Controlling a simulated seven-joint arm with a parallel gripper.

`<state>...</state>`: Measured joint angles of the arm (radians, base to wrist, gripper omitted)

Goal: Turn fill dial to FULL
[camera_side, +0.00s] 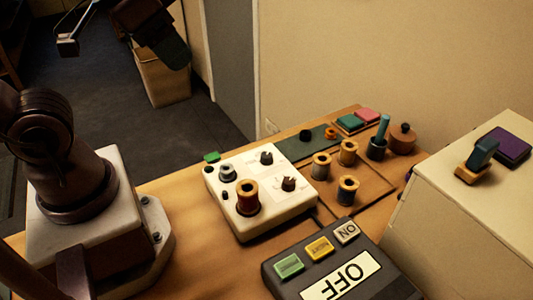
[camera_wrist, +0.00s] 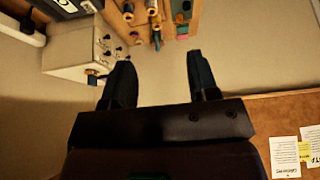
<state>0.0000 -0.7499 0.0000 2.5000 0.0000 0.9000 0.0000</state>
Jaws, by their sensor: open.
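A white control box (camera_side: 262,215) stands on the wooden table in the side view. Its top carries a dark knob at the back (camera_side: 266,157), another dark knob at the right (camera_side: 288,184), a grey-and-black knob at the left and a dark red spool. Their markings are too small to read, so I cannot tell which knob is the fill dial. My gripper (camera_wrist: 160,65) is open and empty, well away from the box. Dark parts of my arm show at the top of the side view.
A dark panel with an OFF plate (camera_side: 340,282) and coloured buttons stands in front of the box. Several thread spools (camera_side: 348,188) stand to its right. A pale cabinet (camera_side: 470,215) with a stamp (camera_side: 475,165) bounds the right side. Papers (camera_wrist: 285,155) show in the wrist view.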

